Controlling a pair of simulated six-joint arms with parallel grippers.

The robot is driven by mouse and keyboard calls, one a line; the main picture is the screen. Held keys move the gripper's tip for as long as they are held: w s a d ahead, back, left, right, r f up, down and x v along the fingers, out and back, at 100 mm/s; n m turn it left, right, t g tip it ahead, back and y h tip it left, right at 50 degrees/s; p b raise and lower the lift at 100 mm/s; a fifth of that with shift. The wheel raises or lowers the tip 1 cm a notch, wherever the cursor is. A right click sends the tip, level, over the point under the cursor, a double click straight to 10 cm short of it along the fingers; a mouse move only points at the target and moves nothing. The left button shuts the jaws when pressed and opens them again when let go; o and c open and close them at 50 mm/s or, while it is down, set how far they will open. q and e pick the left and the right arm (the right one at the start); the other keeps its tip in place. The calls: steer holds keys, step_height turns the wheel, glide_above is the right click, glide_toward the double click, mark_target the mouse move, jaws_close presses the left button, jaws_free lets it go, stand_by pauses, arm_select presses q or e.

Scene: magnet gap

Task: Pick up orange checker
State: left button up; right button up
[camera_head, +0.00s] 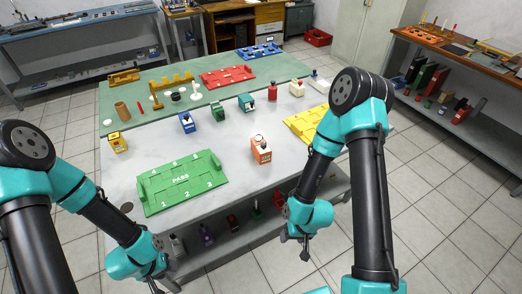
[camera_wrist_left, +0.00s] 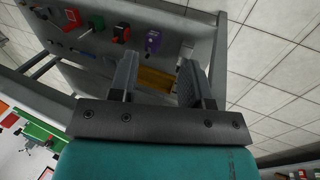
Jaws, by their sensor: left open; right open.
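The orange checker (camera_head: 261,149) is a small block-like device standing upright on the pale table, right of the green numbered tray and near the table's front right. My left gripper (camera_head: 155,287) is at the lower left of the head view, off the table's front edge. In the left wrist view its two fingers (camera_wrist_left: 160,85) are apart with nothing held between them. My right gripper (camera_head: 305,248) hangs open and empty in front of the table, below and to the right of the orange checker. The checker cannot be made out in the left wrist view.
Yellow (camera_head: 117,142), blue (camera_head: 187,122) and green devices (camera_head: 217,110) stand further back. Table surface around the checker is clear.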

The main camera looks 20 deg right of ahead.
arm_select(q)
steer(key=o, duration=0.8)
